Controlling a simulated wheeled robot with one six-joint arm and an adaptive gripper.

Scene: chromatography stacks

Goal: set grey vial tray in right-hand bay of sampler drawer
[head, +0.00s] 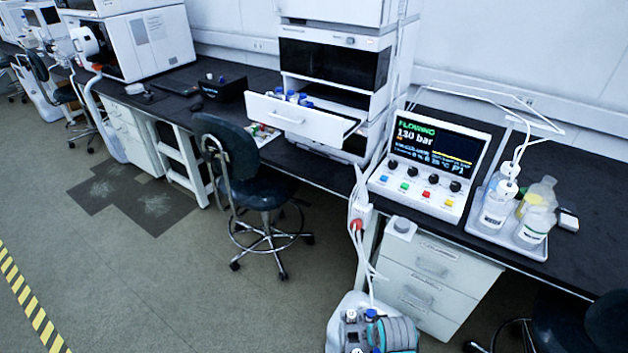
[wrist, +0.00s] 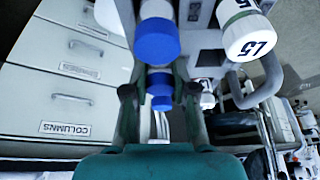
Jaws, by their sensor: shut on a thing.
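The sampler drawer (head: 302,117) is pulled out of the white stack in the head view. Blue-capped vials stand in its left part; its right part looks dark and empty, though the front panel hides most of the floor. My gripper (wrist: 160,92) is shut on the grey vial tray (wrist: 205,40), which fills the top of the wrist view. The tray carries blue-capped vials (wrist: 157,40) and white-capped ones, one marked L5 (wrist: 250,38). In the head view, my gripper and tray are low at the bottom edge, well in front of and below the drawer. The tray's underside is hidden.
A pump unit (head: 432,160) reading FLOWING 130 bar stands right of the stack. Beside it, a tray of bottles (head: 505,235) sits on the black bench. A chair (head: 240,165) stands before the bench, left of my gripper. Drawers (head: 435,280) are under the bench.

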